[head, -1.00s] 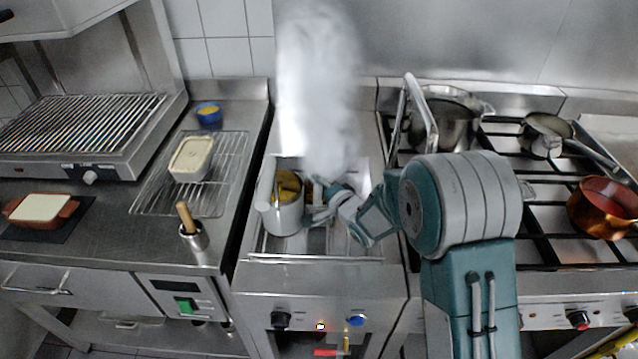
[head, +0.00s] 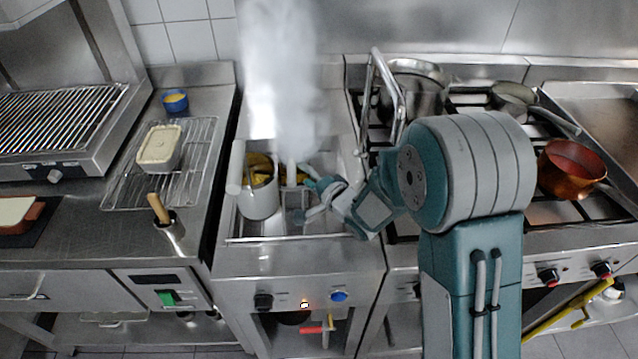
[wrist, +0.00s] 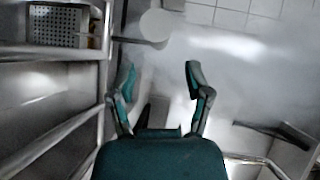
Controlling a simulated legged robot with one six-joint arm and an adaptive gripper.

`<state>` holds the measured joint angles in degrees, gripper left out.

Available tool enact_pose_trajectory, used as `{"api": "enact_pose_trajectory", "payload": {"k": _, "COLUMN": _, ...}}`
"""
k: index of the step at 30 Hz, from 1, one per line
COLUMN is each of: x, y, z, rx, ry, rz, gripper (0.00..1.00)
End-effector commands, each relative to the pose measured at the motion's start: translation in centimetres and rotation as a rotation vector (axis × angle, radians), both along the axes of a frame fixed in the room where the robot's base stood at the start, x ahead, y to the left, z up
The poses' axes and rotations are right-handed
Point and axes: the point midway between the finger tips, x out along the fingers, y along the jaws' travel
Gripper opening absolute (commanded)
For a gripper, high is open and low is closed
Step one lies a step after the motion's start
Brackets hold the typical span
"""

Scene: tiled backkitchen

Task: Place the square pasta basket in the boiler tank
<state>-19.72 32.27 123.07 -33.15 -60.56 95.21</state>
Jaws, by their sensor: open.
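The boiler tank (head: 252,241) is a steel basin in the middle counter, with steam rising from it. A round steel basket (head: 261,202) with yellow contents stands at its left. A pale upright handle (head: 291,173) shows in the tank beside my gripper (head: 305,201). The wrist view shows a perforated, square-looking basket (wrist: 60,27) at upper left. A pale round handle end (wrist: 155,25) is just ahead of my fingertips. My gripper (wrist: 160,80) is open, with nothing between its fingers. Steam blurs the area, and I cannot tell how the square basket sits.
A stove with a steel pot (head: 416,93) and a copper pan (head: 572,168) lies right. Left is a counter with a wire rack (head: 196,172), a cream container (head: 159,148) and a utensil holder (head: 170,234). Metal rails (wrist: 70,125) flank my gripper.

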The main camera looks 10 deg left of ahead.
Motion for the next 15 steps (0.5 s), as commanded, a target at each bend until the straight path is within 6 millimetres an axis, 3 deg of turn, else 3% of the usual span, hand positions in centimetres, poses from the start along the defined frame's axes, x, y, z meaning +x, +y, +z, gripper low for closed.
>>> {"api": "enact_pose_trajectory", "payload": {"k": 6, "x": -2.6, "y": -3.0, "z": 0.6, "rx": -0.001, "ry": 0.000, "rz": -0.002, "gripper": 0.64}}
{"api": "enact_pose_trajectory", "payload": {"k": 15, "x": -3.6, "y": -4.1, "z": 0.8, "rx": -0.001, "ry": 0.001, "rz": 0.000, "gripper": 0.64}}
